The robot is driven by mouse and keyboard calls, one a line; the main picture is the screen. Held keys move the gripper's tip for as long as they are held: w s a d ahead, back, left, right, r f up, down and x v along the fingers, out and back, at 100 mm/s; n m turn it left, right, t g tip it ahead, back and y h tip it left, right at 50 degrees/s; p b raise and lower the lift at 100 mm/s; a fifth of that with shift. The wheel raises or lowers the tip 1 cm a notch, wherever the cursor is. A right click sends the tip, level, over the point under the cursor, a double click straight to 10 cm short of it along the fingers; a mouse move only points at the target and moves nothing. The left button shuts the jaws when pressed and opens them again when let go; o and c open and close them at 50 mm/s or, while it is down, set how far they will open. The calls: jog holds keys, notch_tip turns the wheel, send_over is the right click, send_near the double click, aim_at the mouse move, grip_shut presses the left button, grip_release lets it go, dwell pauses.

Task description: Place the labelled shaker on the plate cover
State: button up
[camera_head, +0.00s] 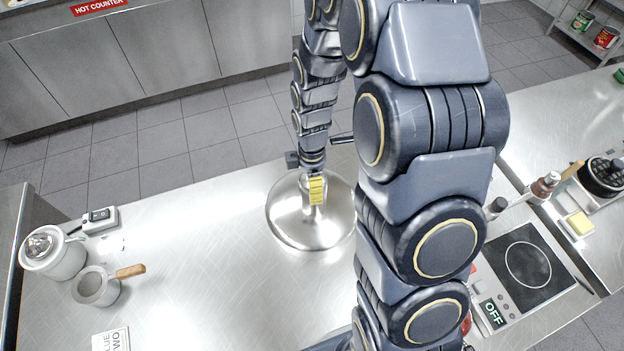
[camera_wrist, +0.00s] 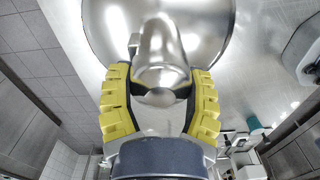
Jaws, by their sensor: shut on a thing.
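The plate cover (camera_head: 285,217) is a shiny round metal dome on the steel worktop, near the middle in the head view. It also shows behind my fingers at the top of the wrist view (camera_wrist: 215,45). My gripper (camera_head: 316,190) has yellow fingers and is over the cover. In the wrist view my gripper (camera_wrist: 160,100) is shut on a shiny metal body, which looks like the shaker (camera_wrist: 160,75). I see no readable label on it. I cannot tell whether its base touches the cover.
At left stand a lidded white pot (camera_head: 62,262), a small wooden-handled pan (camera_head: 90,287) and a switch box (camera_head: 101,218). A printed card (camera_head: 111,340) lies in front. At right is a black hob (camera_head: 528,265). The worktop left of the cover is clear. My arm hides the middle right.

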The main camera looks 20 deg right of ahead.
jog(key=o, duration=1.1)
notch_tip(320, 180, up, 11)
jog(key=shift+w, duration=0.1)
jog(key=s+a+r+m, duration=0.2)
jog(key=s+r+m, duration=0.1)
jog(key=s+m, duration=0.5)
jog(key=s+a+r+m+g, duration=0.1)
jog(key=s+r+m, duration=0.3)
jog(key=s+m, duration=0.4)
jog(key=s, duration=0.5)
jog(key=shift+s+a+r+g, duration=0.15)
jog(key=shift+s+a+g, duration=0.15)
jog(key=shift+s+a, duration=0.1)
jog(key=shift+w, duration=0.1)
